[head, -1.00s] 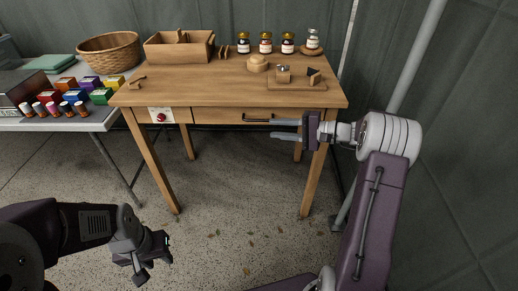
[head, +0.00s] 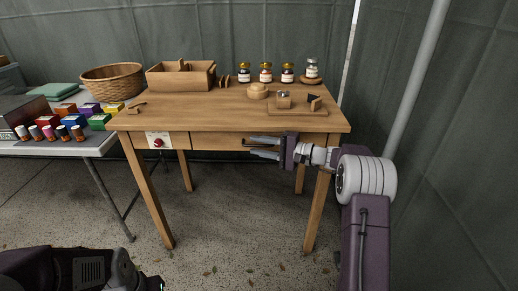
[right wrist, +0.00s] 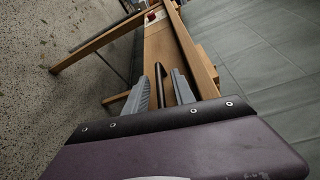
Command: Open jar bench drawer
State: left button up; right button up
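The jar bench (head: 230,119) is a wooden table with a drawer (head: 216,142) under its front edge. The drawer front looks flush with the frame. My right gripper (head: 264,148) is at the drawer front, its two grey fingers pointing left, spread apart one above the other. In the right wrist view the dark bar handle (right wrist: 160,82) lies between the open fingers (right wrist: 161,88), with gaps showing beside it. In the head view the fingers mostly hide the handle. Only part of my left gripper (head: 148,284) shows at the bottom edge; its fingers cannot be made out.
The bench top holds a wooden caddy (head: 180,78), several jars (head: 265,73) and a wooden board (head: 297,113). A side table (head: 60,146) with a basket (head: 112,79) and small coloured boxes stands at left. The floor before the bench is clear.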

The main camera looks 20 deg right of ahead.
grip_shut()
dwell(1.4)
